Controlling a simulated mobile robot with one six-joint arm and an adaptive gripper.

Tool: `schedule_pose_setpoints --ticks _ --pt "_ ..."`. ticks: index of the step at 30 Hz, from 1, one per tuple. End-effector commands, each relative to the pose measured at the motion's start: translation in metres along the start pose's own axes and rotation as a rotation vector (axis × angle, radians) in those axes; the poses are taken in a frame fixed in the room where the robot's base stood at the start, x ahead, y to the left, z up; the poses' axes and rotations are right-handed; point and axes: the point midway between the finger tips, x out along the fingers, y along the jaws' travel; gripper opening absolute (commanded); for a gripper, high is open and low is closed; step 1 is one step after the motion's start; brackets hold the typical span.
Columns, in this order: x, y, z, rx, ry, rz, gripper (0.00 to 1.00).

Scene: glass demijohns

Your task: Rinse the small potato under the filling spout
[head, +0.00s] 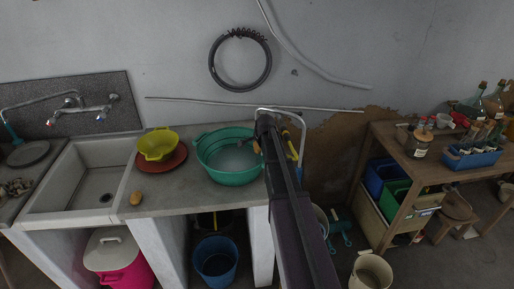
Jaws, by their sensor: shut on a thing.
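My gripper (259,143) is at the end of my dark arm, above the right side of the green basin (207,163). It is mostly hidden behind the arm. A small brownish thing, which looks like the small potato (257,148), shows at its tip, and the gripper is shut on it. A bent metal pipe, apparently the filling spout (285,110), arches close by the gripper; its outlet is hidden by my arm. I cannot tell whether water runs. Another brownish potato (136,198) lies on the counter at the left.
A yellow colander (158,143) sits on a red-brown plate (174,164) left of the basin. A white sink (85,185) with a wall tap (75,103) is farther left. A wooden table (393,153) with bottles stands at the right. The counter's front (180,200) is mostly clear.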

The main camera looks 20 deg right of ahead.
Motion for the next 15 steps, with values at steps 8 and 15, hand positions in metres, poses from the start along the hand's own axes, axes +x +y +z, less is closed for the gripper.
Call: schedule_pose_setpoints --ticks 8,15 --pt "0.0000 0.0011 -0.0048 0.000 0.000 0.000 0.37" --pt "0.0000 0.0011 -0.0046 0.000 0.000 0.000 0.37"
